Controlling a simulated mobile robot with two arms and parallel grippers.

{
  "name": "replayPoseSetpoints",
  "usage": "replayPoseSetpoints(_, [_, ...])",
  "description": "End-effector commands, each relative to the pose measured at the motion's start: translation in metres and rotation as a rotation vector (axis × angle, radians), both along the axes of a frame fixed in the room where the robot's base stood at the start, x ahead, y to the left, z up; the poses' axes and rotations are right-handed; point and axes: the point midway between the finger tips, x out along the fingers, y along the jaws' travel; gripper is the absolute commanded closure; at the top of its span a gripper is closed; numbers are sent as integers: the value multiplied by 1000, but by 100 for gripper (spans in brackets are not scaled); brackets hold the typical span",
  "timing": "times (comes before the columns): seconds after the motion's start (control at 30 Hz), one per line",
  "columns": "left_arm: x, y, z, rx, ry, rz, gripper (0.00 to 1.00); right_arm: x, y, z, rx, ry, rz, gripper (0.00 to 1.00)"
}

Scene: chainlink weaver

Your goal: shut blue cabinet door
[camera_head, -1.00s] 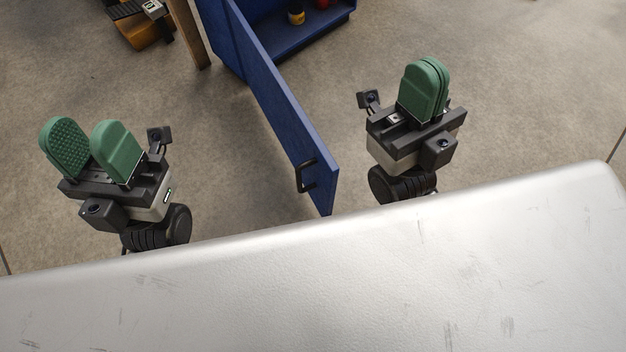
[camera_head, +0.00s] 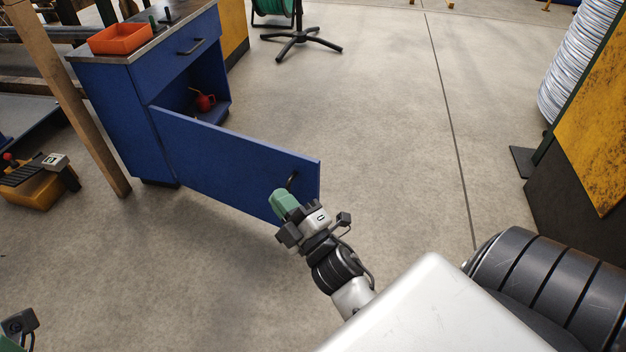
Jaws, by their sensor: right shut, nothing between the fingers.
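The blue cabinet (camera_head: 117,125) stands at upper left. Its blue door (camera_head: 215,157) is wide open, swung out toward the right and toward me, with part of the dark inside showing behind it. A black handle (camera_head: 292,180) is near the door's free end, on the face I see. My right gripper (camera_head: 284,201) has green fingers, shut and empty. It overlaps the door's lower edge just below the handle; I cannot tell whether it touches. My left gripper (camera_head: 10,344) is mostly cut off at the bottom left corner, its fingers not readable.
An orange tray (camera_head: 120,39) sits on the cabinet top. A red can (camera_head: 204,102) is inside. A wooden post (camera_head: 70,95) stands left of the cabinet. A yellow and black machine (camera_head: 590,130) is at right. The floor between is clear.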

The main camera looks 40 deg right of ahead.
Motion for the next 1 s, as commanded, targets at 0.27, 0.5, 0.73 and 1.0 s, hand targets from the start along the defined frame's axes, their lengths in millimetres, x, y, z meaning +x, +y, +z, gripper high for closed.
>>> replayPoseSetpoints(0.27, [3,-1,4,3,-38,2,1,-4,-94,-108,-353,370,-438,100])
replayPoseSetpoints(0.5, [3,-1,6,3,-37,2,1,16,-110,-112,-387,398,-470,100])
replayPoseSetpoints(0.73, [3,-1,4,5,-39,2,1,63,-126,-112,-385,395,-468,100])
replayPoseSetpoints(1.0, [6,-2,5,9,-51,2,1,97,-154,-113,-384,397,-469,100])
